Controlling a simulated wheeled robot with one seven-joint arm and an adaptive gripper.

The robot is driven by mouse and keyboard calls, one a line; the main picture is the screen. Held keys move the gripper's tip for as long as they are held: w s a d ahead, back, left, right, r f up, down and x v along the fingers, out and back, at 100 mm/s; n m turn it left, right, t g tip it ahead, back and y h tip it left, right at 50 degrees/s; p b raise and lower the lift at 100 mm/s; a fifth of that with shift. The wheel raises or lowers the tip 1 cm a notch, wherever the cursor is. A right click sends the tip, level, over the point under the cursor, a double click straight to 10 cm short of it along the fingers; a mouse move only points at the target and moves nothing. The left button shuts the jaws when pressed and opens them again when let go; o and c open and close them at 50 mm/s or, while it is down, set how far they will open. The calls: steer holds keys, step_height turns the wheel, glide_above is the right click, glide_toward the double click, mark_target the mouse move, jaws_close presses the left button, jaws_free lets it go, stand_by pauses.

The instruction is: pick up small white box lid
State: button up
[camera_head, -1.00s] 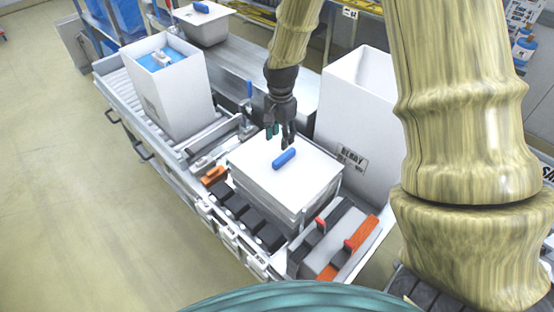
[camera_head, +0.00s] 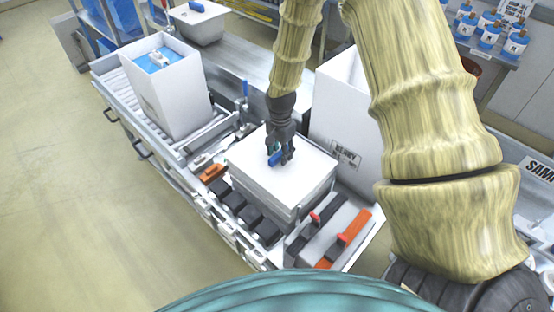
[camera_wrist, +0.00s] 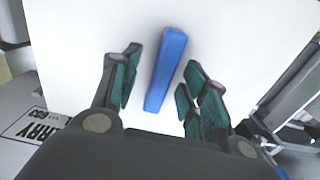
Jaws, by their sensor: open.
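The small white box lid (camera_head: 262,175) lies flat on a stack in the middle of the bench, with a blue bar handle on top. My gripper (camera_head: 280,158) is directly above the lid, pointing down at the handle. In the wrist view the blue handle (camera_wrist: 166,70) lies between the open fingers of my gripper (camera_wrist: 158,88), tilted slightly, with a gap on each side. The white lid surface (camera_wrist: 230,30) fills much of that view. In the head view my fingers partly hide the handle.
Another tall white box (camera_head: 170,100) with blue contents stands at left. Black blocks (camera_head: 250,216) line the front. Tools with red and orange parts (camera_head: 340,245) lie at right. A lidded grey bin (camera_head: 200,25) is behind.

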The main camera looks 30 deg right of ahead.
steer(key=shift+d+f, duration=0.1)
steer(key=shift+f, duration=0.55)
jaws_close()
steer(key=shift+r, duration=0.1)
